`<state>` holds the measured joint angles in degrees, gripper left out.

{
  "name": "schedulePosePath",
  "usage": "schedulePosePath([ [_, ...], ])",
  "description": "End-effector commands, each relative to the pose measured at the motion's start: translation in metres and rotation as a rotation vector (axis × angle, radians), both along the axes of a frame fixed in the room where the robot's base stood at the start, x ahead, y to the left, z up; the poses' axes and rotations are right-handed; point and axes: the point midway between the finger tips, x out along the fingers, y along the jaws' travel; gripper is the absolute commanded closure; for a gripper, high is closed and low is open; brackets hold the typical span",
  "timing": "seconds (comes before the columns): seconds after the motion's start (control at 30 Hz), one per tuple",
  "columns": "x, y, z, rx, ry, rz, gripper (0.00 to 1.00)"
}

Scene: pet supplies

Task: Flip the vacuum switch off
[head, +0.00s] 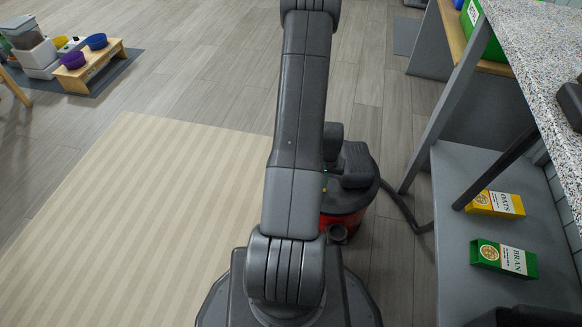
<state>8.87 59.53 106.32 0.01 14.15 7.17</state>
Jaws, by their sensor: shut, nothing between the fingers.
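The vacuum (366,201) stands on the floor just right of my arm. It has a dark grey top with a raised grip and a red lower body. My arm covers its left side. A tiny green spot and a yellow spot show on its top at the arm's edge. I cannot make out the switch or its position. A dark hose (402,206) runs from the vacuum to the right. My gripper's fingers do not show; my arm hides that area. A dark rounded part shows just above the vacuum beside my arm, and I cannot tell what it belongs to.
A grey shelf (455,240) under a speckled counter (535,65) holds a yellow oats box (495,203) and a green bran box (503,259). A striped rug (130,220) lies left. A wooden feeder stand (92,68) with bowls is at far left. Floor beyond the vacuum is clear.

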Motion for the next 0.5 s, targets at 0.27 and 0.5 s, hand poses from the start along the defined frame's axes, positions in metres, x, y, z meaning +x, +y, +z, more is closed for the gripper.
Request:
schedulePosePath([
  [0.27, 0.000, 0.000, 0.026, 0.000, 0.000, 0.000, 1.00],
  [0.5, 0.000, 0.000, 0.046, 0.000, -0.001, 0.000, 1.00],
])
